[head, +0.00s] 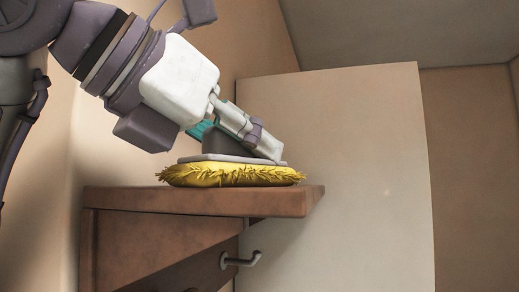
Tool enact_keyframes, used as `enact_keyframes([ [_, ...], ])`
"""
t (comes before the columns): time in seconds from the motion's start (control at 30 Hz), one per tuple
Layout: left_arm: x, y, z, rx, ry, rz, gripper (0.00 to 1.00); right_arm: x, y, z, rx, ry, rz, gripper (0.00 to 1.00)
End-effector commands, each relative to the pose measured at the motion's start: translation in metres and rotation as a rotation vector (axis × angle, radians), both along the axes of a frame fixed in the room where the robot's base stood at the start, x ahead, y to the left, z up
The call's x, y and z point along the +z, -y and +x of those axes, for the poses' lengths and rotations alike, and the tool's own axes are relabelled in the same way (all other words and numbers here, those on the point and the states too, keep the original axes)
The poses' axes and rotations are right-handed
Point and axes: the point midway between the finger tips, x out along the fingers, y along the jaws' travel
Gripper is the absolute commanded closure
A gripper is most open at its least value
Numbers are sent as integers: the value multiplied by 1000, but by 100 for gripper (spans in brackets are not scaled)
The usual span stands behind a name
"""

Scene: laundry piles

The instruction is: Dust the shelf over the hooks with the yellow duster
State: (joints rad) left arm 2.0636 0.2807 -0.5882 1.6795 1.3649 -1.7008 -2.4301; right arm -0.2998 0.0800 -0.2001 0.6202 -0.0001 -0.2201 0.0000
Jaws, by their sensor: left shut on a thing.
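The yellow duster (232,176) has a shaggy yellow pad under a flat grey plate. It lies flat on top of the brown wooden shelf (200,203), towards the shelf's right end. A grey hook (241,261) sticks out below the shelf. My left gripper (262,150) comes down from the upper left and is shut on the duster, just above its plate. The fingers hide part of the duster's grip. My right gripper is not in view.
A tall pale panel (345,175) stands to the right, beyond the shelf's end. The beige wall runs behind the shelf. A small teal thing (199,129) shows behind my gripper; I cannot tell what it is.

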Motion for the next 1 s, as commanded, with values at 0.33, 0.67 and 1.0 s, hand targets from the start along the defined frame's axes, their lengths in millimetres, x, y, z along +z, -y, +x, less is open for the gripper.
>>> enact_keyframes([
  [0.33,-14,0,-11,-8,-24,37,100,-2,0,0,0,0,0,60],
  [0.67,11,0,-12,-8,-19,33,100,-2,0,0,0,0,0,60],
  [1.0,47,-1,-11,-7,-16,25,100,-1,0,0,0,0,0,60],
])
